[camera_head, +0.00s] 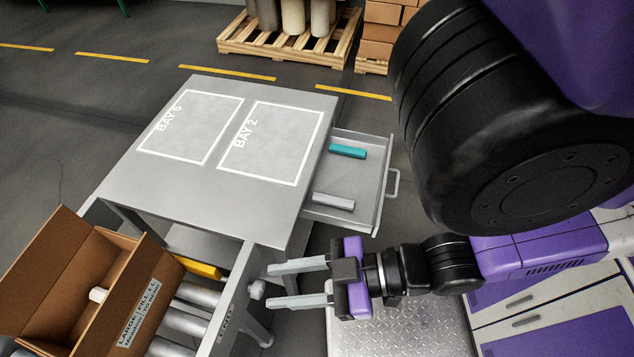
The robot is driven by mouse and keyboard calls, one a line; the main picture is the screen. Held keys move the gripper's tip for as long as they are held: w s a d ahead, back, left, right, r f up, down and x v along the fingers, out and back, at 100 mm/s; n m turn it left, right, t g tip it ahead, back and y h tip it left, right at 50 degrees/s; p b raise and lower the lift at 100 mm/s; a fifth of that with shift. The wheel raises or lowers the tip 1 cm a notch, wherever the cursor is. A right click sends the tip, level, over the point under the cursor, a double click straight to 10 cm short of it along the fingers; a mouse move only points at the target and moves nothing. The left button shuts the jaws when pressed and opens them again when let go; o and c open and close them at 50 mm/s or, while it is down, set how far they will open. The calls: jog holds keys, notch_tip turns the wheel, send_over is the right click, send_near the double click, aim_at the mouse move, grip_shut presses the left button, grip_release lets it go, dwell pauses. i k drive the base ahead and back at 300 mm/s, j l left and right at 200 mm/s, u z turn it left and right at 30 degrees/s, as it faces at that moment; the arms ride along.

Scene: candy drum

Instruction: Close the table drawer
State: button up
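The table (128,192) is grey, with two white-outlined areas marked BAY 5 and BAY 2 on its top. Its drawer (375,158) is pulled out on the table's right side. A grey handle (392,188) is on the drawer's outer front. A teal block (348,151) and a light grey block (333,202) lie inside the drawer. My gripper (300,284) is in front of the drawer, nearer the camera, with its fingers pointing left. The two fingers are apart with nothing between them. The gripper does not appear to touch the drawer or handle.
A round knob (257,290) is on the conveyor's side, close to my fingertips. A pallet (285,48) with cylinders and stacked cartons (385,32) stand at the back.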

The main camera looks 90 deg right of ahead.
aim_at(363, 180)
jog(key=k+z, duration=0.1)
jog(key=z, duration=1.3)
jog(key=k+l, duration=0.2)
jog(key=k, duration=0.2)
jog(key=k+l+z, duration=0.1)
jog(key=k, duration=0.3)
jog(key=k+l, duration=0.3)
jog(key=k+z, duration=0.05)
jog(key=k, duration=0.1)
